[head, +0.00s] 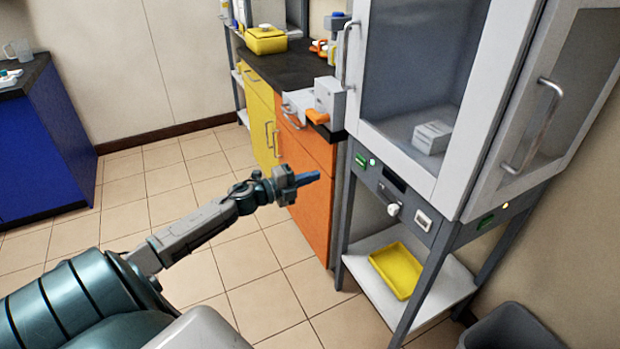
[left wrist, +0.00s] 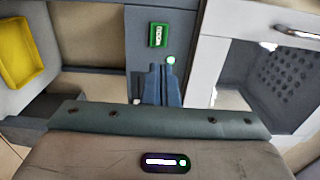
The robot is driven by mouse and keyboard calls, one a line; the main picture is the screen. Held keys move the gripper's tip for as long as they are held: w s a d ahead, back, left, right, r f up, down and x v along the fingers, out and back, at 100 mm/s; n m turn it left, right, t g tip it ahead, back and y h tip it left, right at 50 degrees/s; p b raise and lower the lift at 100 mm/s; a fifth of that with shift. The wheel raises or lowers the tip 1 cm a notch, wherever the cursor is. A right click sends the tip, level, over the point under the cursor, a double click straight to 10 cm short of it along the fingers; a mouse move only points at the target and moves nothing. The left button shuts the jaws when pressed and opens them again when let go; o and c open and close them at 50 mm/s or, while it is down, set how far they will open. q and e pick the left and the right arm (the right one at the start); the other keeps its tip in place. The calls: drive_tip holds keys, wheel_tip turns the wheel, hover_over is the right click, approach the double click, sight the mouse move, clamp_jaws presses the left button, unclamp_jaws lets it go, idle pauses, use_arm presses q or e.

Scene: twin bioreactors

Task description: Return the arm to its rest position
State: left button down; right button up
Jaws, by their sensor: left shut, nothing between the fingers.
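My left gripper (head: 306,178) reaches in from the left of the head view, its blue fingers shut and empty. It hangs in front of the orange cabinet, left of the grey frame of the glass-fronted bioreactor cabinet (head: 408,95). In the left wrist view the blue fingers (left wrist: 162,85) lie side by side and point towards the panel with a green switch (left wrist: 158,35) and a lit green light. I see no contact between the fingers and the panel. My right gripper is in neither view.
A yellow tray (head: 397,270) lies on the white lower shelf. A grey bin (head: 512,328) stands at the lower right. The orange cabinet (head: 309,200) and yellow cabinet (head: 262,120) carry a dark counter with devices. A blue cabinet (head: 45,145) is at left. Tiled floor between is clear.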

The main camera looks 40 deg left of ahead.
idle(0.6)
